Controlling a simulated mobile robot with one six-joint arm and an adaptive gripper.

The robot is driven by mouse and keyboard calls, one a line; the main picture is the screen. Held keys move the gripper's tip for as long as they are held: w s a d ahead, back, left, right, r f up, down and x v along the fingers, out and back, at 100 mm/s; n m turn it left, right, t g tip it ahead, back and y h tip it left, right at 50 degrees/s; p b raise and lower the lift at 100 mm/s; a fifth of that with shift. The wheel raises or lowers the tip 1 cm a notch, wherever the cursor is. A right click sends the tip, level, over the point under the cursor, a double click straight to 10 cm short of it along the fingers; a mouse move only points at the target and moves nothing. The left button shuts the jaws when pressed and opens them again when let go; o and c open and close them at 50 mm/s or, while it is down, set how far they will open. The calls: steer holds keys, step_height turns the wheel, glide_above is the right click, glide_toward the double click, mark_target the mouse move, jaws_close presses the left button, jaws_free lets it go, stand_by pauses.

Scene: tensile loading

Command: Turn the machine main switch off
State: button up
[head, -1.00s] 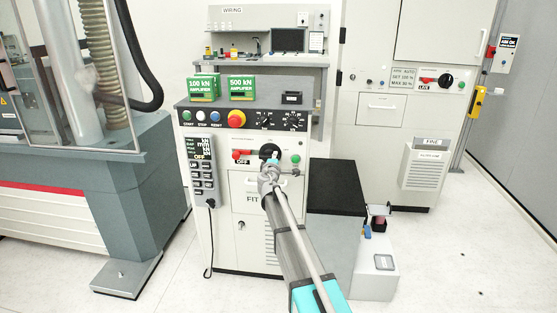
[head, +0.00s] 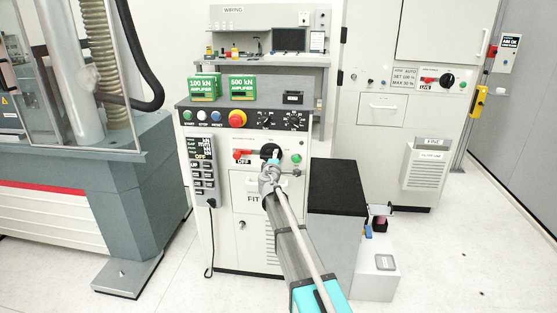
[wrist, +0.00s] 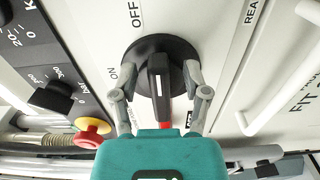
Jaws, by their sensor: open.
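I cannot tell whether either finger touches the bar. In the head view my gripper hides the knob's lower part.
A red-and-yellow emergency stop (head: 237,118) sits above. A cabinet handle (wrist: 285,85) lies close to the right in the wrist view.

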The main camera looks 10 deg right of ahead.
steer(key=v, duration=1.2)
steer(key=shift+d, duration=0.1)
steer(key=s+d+f+m+g+h, duration=0.1)
steer(key=s+d+f+m+g, duration=0.45)
steer(key=s, duration=0.25)
steer(key=s+d+f+m+g, duration=0.45)
steer(key=s+f+m, duration=0.2)
steer(key=s, duration=0.25)
steer(key=s+a+f+m+g+y, duration=0.1)
steer(key=s+a+f+g+y, duration=0.2)
steer(key=s, duration=0.5)
steer(key=s+a+f+m+g+y, duration=0.1)
steer(key=s+a+f+g+y, duration=0.25)
steer(key=s, duration=0.35)
step_height(320, 180, up, 27)
steer(key=s+p, duration=0.1)
steer(key=p, duration=2.6)
steer(key=shift+a+g, duration=0.35)
steer(key=shift+a, duration=0.1)
